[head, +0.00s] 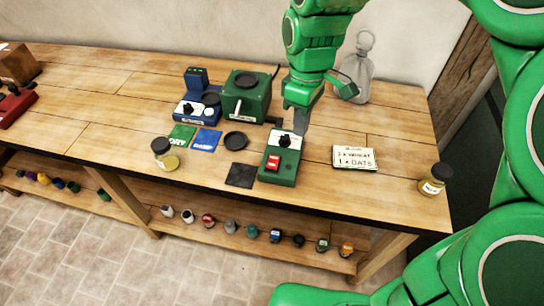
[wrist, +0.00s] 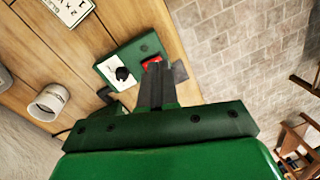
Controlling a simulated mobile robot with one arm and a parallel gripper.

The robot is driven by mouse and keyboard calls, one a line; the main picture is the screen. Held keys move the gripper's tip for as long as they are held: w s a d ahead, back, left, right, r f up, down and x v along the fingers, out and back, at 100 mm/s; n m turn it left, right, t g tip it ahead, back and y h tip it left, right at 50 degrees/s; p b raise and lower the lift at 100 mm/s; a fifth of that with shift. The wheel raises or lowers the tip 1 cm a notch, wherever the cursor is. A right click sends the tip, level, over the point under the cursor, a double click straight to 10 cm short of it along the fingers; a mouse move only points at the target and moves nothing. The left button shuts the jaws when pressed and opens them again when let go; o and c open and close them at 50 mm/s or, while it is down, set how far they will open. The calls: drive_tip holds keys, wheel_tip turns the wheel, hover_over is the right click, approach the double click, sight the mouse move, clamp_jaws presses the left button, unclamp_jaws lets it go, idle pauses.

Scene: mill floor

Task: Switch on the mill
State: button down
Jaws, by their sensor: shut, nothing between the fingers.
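The green control box (head: 280,180) lies near the table's front edge. It has a black knob (head: 284,141) on a white plate and a red switch (head: 272,163). The green mill (head: 246,100) with a black top stands behind it to the left. My gripper (head: 299,122) is shut and empty, pointing down at the back right of the box in the head view. In the wrist view my fingertips (wrist: 157,68) overlap the edge of the red switch (wrist: 152,60), beside the knob (wrist: 122,73). I cannot tell whether they touch it or how the switch is set.
A blue-and-white device (head: 197,108) stands left of the mill. Green and blue cards, a dark disc (head: 236,140) and a dark square (head: 240,175) lie nearby. A sign (head: 355,157) reads wheat and oats. Jars (head: 165,155) and (head: 434,180) flank the box.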

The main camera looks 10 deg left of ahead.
sight(272, 165)
drive_tip(key=w+a+f+n, duration=0.2)
drive_tip(key=w+a+n, duration=0.1)
drive_tip(key=a, duration=0.3)
drive_tip(key=shift+a, duration=0.3)
drive_tip(key=f, duration=0.4)
drive_tip(key=s+f, duration=0.1)
drive_tip(key=f, duration=0.4)
drive_tip(key=s+f, duration=0.1)
drive_tip(key=f, duration=0.3)
drive_tip(key=shift+f, duration=0.35)
drive_tip(key=shift+f, duration=0.1)
drive_tip(key=shift+s+f, duration=0.1)
drive_tip(key=shift+w, duration=0.2)
drive_tip(key=shift+w+r, duration=0.3)
drive_tip(key=shift+w, duration=0.3)
